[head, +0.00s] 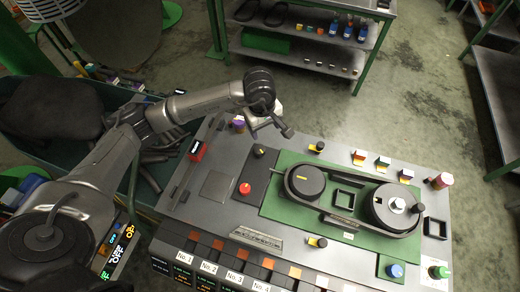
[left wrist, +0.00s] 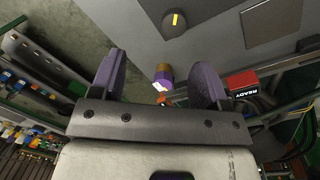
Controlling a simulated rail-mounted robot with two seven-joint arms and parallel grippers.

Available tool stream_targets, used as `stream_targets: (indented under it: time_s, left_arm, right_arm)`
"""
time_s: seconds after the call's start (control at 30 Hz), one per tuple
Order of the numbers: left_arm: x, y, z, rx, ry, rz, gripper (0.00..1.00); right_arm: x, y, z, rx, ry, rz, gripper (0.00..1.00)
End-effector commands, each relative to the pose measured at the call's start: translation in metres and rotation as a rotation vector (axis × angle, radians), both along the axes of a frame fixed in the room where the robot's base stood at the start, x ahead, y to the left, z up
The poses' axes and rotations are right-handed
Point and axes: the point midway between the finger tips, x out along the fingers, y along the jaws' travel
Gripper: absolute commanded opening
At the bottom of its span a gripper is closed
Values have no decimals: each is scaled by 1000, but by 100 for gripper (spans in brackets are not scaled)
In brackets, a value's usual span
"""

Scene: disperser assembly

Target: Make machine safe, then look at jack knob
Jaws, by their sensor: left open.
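The machine (head: 215,215) has a grey top panel with several knobs. A black knob (head: 259,151) with a yellow mark sits near its far left part; it also shows at the top of the left wrist view (left wrist: 175,22). A red knob (head: 245,188) is nearer. A purple and yellow cylinder (head: 238,125) stands by the far left edge; in the left wrist view the cylinder (left wrist: 163,75) appears between the fingers. I cannot tell which is the jack knob. My left gripper (head: 271,128) is open and empty, above the panel's far left edge. My right gripper is out of view.
A red box (head: 197,150) marked READY in the left wrist view (left wrist: 243,82) is at the panel's left. A green plate with a black belt housing (head: 345,228) fills the middle. A shelf rack (head: 310,45) stands behind; open floor lies between.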

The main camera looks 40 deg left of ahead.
Motion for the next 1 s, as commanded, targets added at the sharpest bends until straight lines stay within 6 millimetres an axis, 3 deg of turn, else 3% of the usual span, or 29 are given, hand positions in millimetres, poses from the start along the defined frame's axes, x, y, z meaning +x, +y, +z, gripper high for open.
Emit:
stream_targets:
  time_s: [0.1, 0.37, 0.8, 1.0]
  left_arm:
    - [-12, 10, -1, 64, 69, -92, 69]
    - [-13, 10, -15, 66, 72, -168, 69]
    - [-13, 9, -93, 63, 71, -163, 69]
    - [-12, 9, -120, 64, 69, -164, 69]
  right_arm:
    - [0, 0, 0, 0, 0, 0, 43]
    - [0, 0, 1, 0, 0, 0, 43]
    - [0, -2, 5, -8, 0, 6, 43]
    - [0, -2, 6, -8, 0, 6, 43]
